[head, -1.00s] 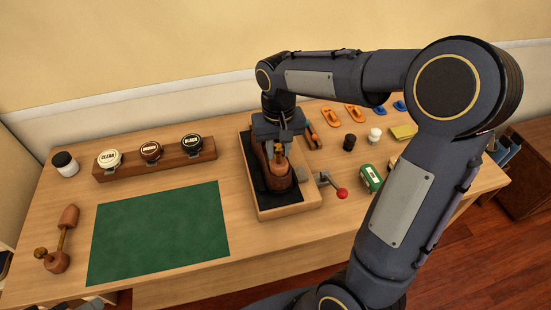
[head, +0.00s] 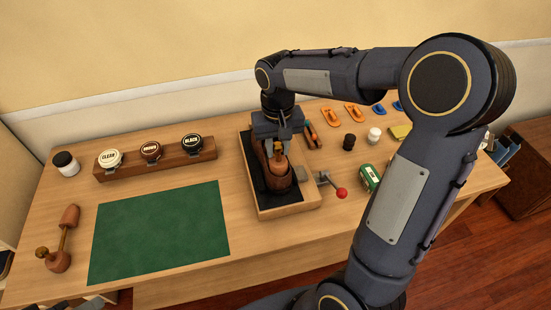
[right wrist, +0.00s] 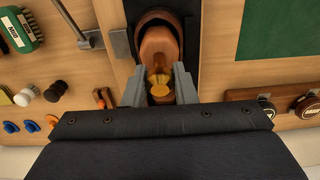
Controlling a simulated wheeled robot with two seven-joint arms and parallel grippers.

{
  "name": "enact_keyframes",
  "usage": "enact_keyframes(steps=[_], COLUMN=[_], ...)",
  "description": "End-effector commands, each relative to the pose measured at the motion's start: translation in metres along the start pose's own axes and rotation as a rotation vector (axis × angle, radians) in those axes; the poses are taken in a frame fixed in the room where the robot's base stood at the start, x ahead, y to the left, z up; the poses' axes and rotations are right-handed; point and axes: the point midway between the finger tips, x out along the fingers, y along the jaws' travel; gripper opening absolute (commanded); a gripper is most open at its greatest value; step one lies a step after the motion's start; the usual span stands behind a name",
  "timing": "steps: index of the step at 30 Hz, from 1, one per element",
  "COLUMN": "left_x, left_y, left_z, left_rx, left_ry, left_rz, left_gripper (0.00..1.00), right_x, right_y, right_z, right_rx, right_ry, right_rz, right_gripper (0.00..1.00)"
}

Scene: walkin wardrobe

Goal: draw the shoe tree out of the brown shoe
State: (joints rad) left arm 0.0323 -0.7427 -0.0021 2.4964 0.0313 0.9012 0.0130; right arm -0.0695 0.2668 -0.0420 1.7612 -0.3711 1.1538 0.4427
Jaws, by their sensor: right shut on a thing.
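The brown shoe (head: 291,181) rests on the black pad of a wooden stand (head: 291,210) near the middle of the bench. The shoe tree (head: 278,163), orange-brown wood with a brass knob, sits in the shoe's opening; it also shows in the right wrist view (right wrist: 157,45). My right gripper (head: 279,147) is shut on the brass knob (right wrist: 159,86), one finger on each side. Dark parts at the lower left edge, likely my left gripper (head: 80,304), are too cut off to read.
A clamp lever with a red ball (head: 341,193) juts out right of the stand. A green brush (head: 370,178) lies beyond it. A rack of polish tins (head: 155,158) stands back left. A second shoe tree (head: 62,243) lies far left. The green mat (head: 160,232) is bare.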

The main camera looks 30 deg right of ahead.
Motion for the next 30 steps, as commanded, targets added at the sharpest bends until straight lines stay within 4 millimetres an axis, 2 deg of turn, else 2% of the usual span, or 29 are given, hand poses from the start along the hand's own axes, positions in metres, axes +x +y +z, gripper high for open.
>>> enact_keyframes(steps=[18,30], left_x=[-0.009,-0.009], left_y=[0.004,0.004], left_z=[-0.004,-0.004], left_rx=[0.000,0.000], left_ry=[0.000,0.000], left_rz=[0.000,0.000], left_gripper=[0.36,0.36], right_x=[-0.012,-0.012], right_y=[0.000,0.000], right_z=[-0.003,-0.003], right_rx=[0.001,0.000], right_ry=[0.010,0.009], right_rz=[-0.001,-0.001], right_gripper=[0.00,0.00])
